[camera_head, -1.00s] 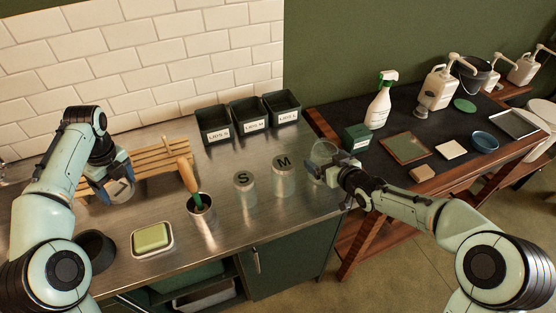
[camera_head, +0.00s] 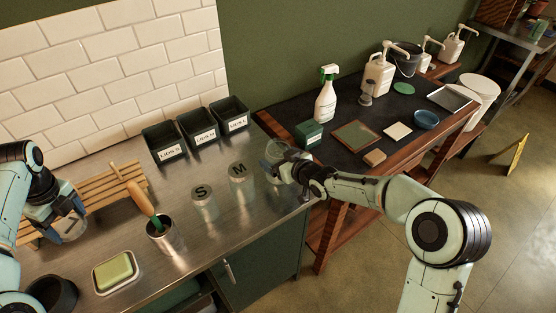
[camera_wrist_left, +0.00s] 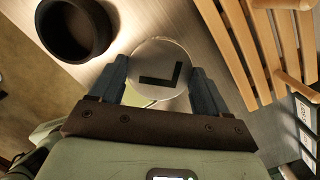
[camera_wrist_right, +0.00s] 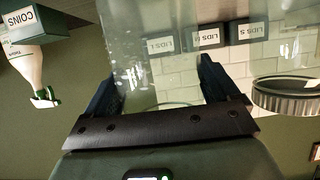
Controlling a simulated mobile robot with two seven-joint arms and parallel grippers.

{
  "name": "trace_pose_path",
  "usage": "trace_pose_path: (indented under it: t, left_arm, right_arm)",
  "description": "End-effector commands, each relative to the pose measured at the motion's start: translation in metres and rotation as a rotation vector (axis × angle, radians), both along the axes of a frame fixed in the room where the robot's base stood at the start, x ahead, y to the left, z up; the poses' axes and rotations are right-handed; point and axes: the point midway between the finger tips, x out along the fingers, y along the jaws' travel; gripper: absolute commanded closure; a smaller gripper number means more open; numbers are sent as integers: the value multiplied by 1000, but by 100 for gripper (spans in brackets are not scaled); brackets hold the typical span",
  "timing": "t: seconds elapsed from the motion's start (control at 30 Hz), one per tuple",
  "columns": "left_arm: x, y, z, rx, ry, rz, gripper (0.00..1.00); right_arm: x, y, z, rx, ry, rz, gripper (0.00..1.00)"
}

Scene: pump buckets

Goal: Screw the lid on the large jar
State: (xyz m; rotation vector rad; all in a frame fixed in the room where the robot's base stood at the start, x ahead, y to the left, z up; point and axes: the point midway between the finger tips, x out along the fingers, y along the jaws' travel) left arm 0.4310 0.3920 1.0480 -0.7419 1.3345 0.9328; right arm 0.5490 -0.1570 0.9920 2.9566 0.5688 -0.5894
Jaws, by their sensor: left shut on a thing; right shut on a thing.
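The large jar (camera_head: 274,150) is clear glass and stands on the right part of the steel counter. My right gripper (camera_head: 285,165) is shut on it from the right. In the right wrist view, the jar's clear wall (camera_wrist_right: 150,50) fills the space between the fingers. My left gripper (camera_head: 68,222) is at the far left by the wooden rack, shut on a round silver lid (camera_head: 74,229). The left wrist view shows this lid (camera_wrist_left: 160,62) with a dark letter L between the fingertips. The jar's rim is hard to make out.
Jars with lids S (camera_head: 203,203) and M (camera_head: 240,180) stand left of the large jar. A metal cup (camera_head: 162,237) with a wooden-handled tool, a soap dish (camera_head: 115,271) and a slatted rack (camera_head: 100,200) are nearer the left arm. Three dark bins (camera_head: 197,133) line the wall.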

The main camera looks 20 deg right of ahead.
Motion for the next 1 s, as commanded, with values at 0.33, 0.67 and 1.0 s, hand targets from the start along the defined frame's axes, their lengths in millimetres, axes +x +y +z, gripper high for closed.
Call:
trace_pose_path:
  t: [0.33,0.67,1.0]
  left_arm:
    - [7,0,26,1,-16,0,52]
    - [35,0,100,0,-81,0,52]
    - [32,0,93,0,-73,0,52]
  right_arm:
    - [2,-2,62,0,-11,-3,58]
    - [4,-3,161,2,-10,-4,58]
    - [1,-1,186,1,1,-3,58]
